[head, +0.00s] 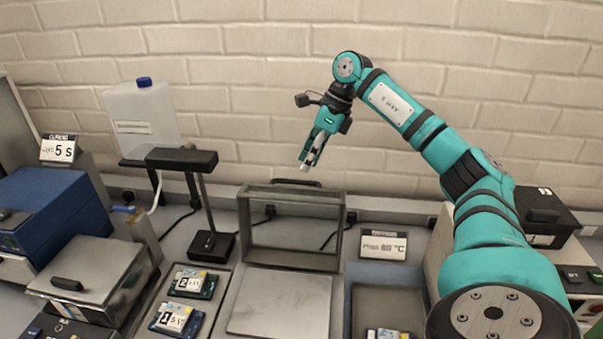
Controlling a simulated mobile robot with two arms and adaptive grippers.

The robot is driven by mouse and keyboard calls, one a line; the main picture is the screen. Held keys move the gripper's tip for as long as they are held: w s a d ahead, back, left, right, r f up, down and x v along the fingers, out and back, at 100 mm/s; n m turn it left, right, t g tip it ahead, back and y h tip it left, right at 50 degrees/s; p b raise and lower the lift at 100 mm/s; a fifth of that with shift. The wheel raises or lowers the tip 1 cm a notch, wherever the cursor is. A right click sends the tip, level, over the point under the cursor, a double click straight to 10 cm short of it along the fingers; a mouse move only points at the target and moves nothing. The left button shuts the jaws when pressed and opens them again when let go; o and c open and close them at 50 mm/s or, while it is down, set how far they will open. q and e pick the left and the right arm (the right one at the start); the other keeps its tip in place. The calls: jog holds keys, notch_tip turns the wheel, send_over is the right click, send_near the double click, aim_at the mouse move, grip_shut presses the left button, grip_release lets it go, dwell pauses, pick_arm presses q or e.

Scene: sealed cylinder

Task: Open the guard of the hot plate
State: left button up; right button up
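The hot plate (278,303) is a flat pale metal plate at the bottom middle of the head view. Its guard (342,241), a grey frame with a see-through pane, stands upright at the back of the plate, leaving the plate's top uncovered. A dark handle (297,183) runs along the guard's top edge. My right gripper (308,163) hangs in the air just above the handle in the picture, fingers pointing down, with nothing seen between them. Its fingers are too small to tell their opening. My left gripper is not in view.
A sign (384,245) reading 60 °C stands right of the guard. A black lamp-like stand (206,241) is on the left, close to the guard. Trays with labelled packets (176,319), a metal-lidded box (90,268) and a blue box (45,205) fill the left side.

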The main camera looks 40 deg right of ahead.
jog(key=shift+p+x, duration=0.3)
jog(key=shift+x, duration=2)
jog(key=shift+a, duration=0.1)
jog(key=shift+r, duration=0.1)
grip_shut()
